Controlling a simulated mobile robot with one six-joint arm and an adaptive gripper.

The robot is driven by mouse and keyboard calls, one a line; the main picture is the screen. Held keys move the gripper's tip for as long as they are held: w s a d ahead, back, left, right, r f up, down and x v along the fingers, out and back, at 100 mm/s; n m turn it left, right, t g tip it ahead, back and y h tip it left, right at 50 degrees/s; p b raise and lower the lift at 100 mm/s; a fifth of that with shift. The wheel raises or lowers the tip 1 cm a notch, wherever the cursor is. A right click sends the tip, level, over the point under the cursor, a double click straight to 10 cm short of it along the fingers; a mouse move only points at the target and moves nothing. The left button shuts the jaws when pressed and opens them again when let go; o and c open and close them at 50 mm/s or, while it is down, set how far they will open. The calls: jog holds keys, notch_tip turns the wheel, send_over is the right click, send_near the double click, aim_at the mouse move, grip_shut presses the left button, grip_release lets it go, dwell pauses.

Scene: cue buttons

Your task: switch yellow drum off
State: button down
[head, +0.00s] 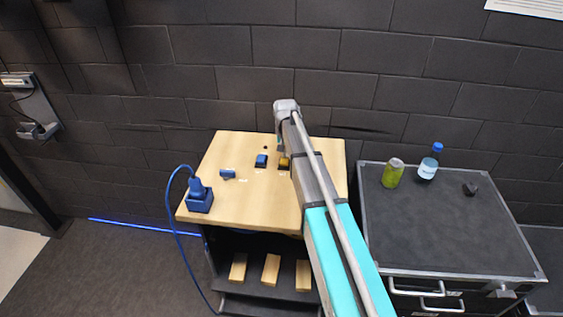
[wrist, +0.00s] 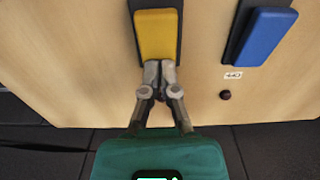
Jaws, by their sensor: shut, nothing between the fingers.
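The yellow switch piece (wrist: 157,35) sits in a dark frame on the wooden top, at the top centre of the wrist view. In the head view the yellow piece (head: 284,163) shows beside my arm, which partly covers it. My gripper (wrist: 159,70) is shut and empty, with its fingertips at the near edge of the yellow piece. I cannot tell whether they touch it. My gripper is not clear in the head view.
A blue switch (wrist: 265,35) is right of the yellow one, near a small "OFF" label (wrist: 233,75) and a dark round knob (wrist: 225,95). A blue plug block (head: 199,200) stands on the wooden top (head: 250,205). A green can (head: 393,173) and bottle (head: 429,163) stand on the dark cabinet.

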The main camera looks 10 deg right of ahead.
jog(key=shift+r+p, duration=3.35)
jog(key=shift+r, duration=0.1)
jog(key=shift+s+f, duration=0.1)
jog(key=shift+s, duration=0.15)
jog(key=s+f+n+b, duration=0.1)
jog(key=s, duration=0.8)
jog(key=s+f+n+b, duration=0.1)
jog(key=s+f+b, duration=0.1)
jog(key=s, duration=0.8)
jog(key=s+a+f+n+b, duration=0.1)
jog(key=s+b, duration=0.1)
jog(key=s, duration=0.8)
jog(key=shift+f+n, duration=0.3)
jog(key=shift+f, duration=0.05)
